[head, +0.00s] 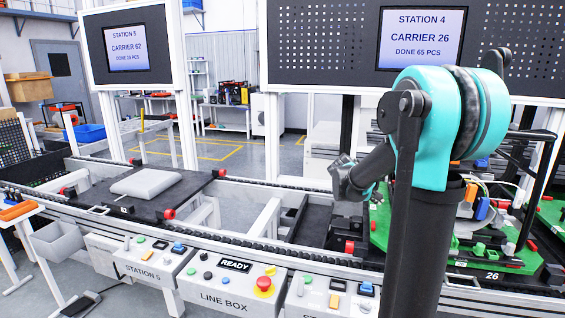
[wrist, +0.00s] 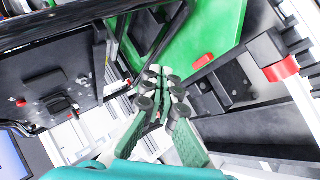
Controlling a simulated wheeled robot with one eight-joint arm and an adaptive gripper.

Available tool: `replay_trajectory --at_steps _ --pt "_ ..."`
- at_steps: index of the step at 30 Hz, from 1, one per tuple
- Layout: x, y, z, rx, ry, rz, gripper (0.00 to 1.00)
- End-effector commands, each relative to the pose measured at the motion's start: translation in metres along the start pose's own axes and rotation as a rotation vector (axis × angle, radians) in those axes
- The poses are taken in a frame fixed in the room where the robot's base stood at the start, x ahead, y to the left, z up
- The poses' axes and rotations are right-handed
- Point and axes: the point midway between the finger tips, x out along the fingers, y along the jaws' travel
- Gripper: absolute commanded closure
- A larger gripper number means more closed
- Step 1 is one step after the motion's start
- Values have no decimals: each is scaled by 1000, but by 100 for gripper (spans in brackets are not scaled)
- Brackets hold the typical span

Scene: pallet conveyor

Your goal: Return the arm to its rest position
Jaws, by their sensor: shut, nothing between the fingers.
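My arm stands at the right of the head view, in front of the conveyor, with a teal joint high up. The gripper itself is hidden behind my arm links in the head view; part of the wrist shows left of the column. In the wrist view my gripper (wrist: 155,95) has its green fingers close together, with nothing between them. A green carrier (head: 378,228) with number 26 sits behind my arm, and its green surface also shows in the wrist view (wrist: 205,40).
A dark pallet (head: 110,198) with a grey block (head: 147,183) sits on the conveyor at left. The line box (head: 236,288) with a red emergency button (head: 264,285) is in front. A grey bin (head: 56,240) hangs at left. Two station screens (head: 125,46) (head: 421,38) stand behind.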

Motion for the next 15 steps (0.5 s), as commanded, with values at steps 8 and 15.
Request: replay_trajectory --at_steps 8,15 --pt "-50 -99 129 162 -21 -337 100" --pt "-95 -184 220 286 -35 -602 100"
